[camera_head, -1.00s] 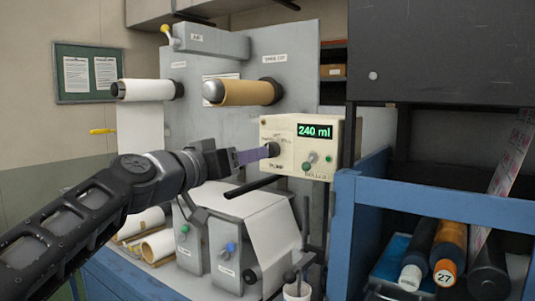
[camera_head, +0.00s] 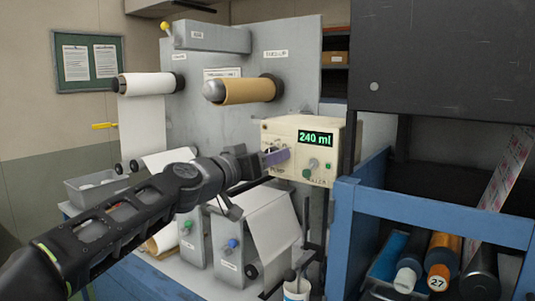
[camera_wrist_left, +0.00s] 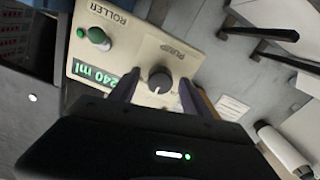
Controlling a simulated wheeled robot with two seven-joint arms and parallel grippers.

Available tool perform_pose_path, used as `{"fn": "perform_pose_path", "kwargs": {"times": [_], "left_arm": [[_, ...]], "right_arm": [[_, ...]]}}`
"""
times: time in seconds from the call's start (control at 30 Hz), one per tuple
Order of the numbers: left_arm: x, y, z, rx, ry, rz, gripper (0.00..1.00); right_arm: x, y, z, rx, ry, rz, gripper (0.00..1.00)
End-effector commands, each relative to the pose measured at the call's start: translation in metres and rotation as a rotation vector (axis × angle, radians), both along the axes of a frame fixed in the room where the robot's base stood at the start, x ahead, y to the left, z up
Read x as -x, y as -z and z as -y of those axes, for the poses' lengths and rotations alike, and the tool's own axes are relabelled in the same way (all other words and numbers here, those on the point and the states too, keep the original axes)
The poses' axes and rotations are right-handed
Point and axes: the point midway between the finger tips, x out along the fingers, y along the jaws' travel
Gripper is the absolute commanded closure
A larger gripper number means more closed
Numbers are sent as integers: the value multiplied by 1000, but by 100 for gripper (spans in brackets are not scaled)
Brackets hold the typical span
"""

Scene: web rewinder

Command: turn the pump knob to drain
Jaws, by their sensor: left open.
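The cream pump box (camera_head: 310,150) has a green display reading 240 ml. In the left wrist view, the dark round pump knob (camera_wrist_left: 160,82) sits on the box face (camera_wrist_left: 150,55) beside the PUMP label, with a small pale mark on its lower side. My left gripper (camera_head: 275,157) is open at the box face. In the wrist view its two purple-grey fingers (camera_wrist_left: 157,84) stand on either side of the knob, with a gap visible. I cannot tell how deep they reach along it. In the head view the gripper largely hides the knob. My right gripper is not in view.
A green knob (camera_wrist_left: 97,36) sits near the ROLLER label on the same box. A brown roll (camera_head: 248,91) and a white roll (camera_head: 147,86) stick out above. Below is a grey machine with a white web (camera_head: 268,225). A blue rack (camera_head: 440,212) stands close on the right.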

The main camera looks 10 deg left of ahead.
Motion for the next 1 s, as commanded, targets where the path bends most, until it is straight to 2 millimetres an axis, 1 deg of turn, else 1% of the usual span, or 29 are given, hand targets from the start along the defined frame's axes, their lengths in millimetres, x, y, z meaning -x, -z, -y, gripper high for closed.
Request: {"fn": "perform_pose_path", "kwargs": {"times": [0.03, 0.07, 0.7, 1.0], "left_arm": [[0, 0, 0, 0, 0, 0, 45], [0, 0, 0, 0, 0, 0, 47], [0, 0, -1, 0, -1, 0, 99], [0, 0, 0, 7, 0, -3, 100]], "right_arm": [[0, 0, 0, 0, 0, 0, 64], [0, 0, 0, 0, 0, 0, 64], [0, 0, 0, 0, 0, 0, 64], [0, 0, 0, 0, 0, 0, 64]]}}
